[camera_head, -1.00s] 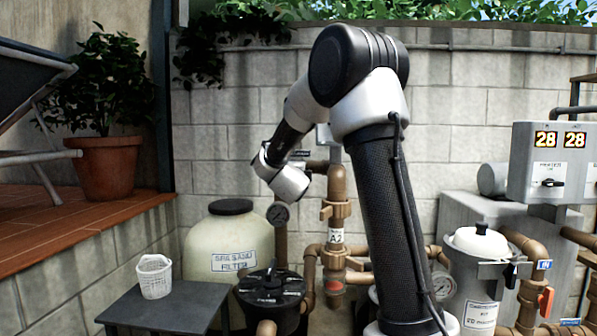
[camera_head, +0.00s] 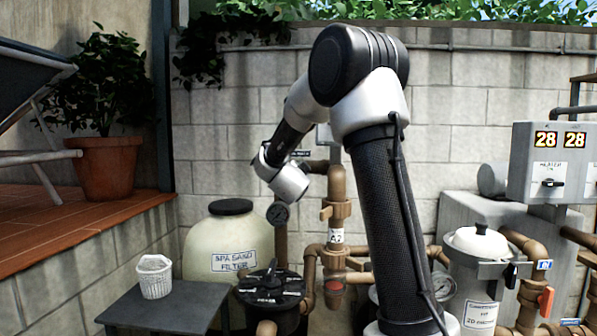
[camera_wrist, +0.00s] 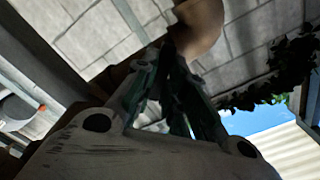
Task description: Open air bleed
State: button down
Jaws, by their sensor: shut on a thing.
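In the wrist view, my gripper (camera_wrist: 172,52) has its dark fingers drawn together at a rounded brown fitting (camera_wrist: 200,25). The fingers are shut on a part at this fitting; they hide most of it, so I cannot tell its shape or how far it is turned. In the head view, the end of my arm is by the top of the brown pipework (camera_head: 337,185), above and right of the sand filter. A small dark label (camera_head: 300,153) shows there, too blurred to read. My fingers are hidden behind my wrist in this view.
A cream sand filter (camera_head: 228,240) stands below my wrist, with a gauge (camera_head: 278,213) near it. A black multiport-style valve lid (camera_head: 270,284) is in front. A white basket (camera_head: 154,277) sits on a grey table (camera_head: 165,311). A block wall (camera_head: 240,130) stands close behind.

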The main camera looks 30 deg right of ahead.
jog(key=n, duration=1)
jog(key=c, duration=1.4)
grip_release()
jog(key=shift+o, duration=0.2)
jog(key=v, duration=0.7)
